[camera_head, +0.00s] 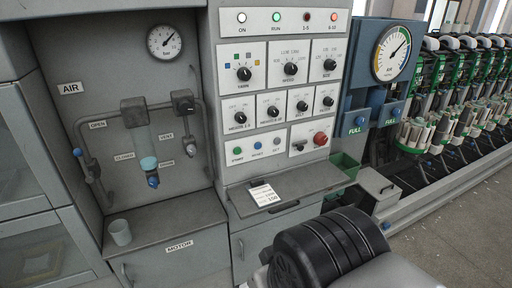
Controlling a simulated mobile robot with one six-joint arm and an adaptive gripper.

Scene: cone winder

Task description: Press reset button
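A small panel (268,156) low on the grey control cabinet carries three round buttons in a row. The left one is a green button (237,151), the middle one a blue button (257,146), the right one a pale button (277,141). The small label under the blue button seems to read RESET, but the print is blurred. Nothing touches or covers these buttons. My gripper is not in view; only a dark ribbed part and a pale part of what looks like my arm show at the bottom right, below the cabinet's shelf.
A red knob (320,138) and a dark switch (298,146) sit right of the buttons, with rotary knobs (244,74) above. Below, a shelf (310,180) juts out and bears a paper card (264,194). A cup (120,232) stands left. The space before the buttons is clear.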

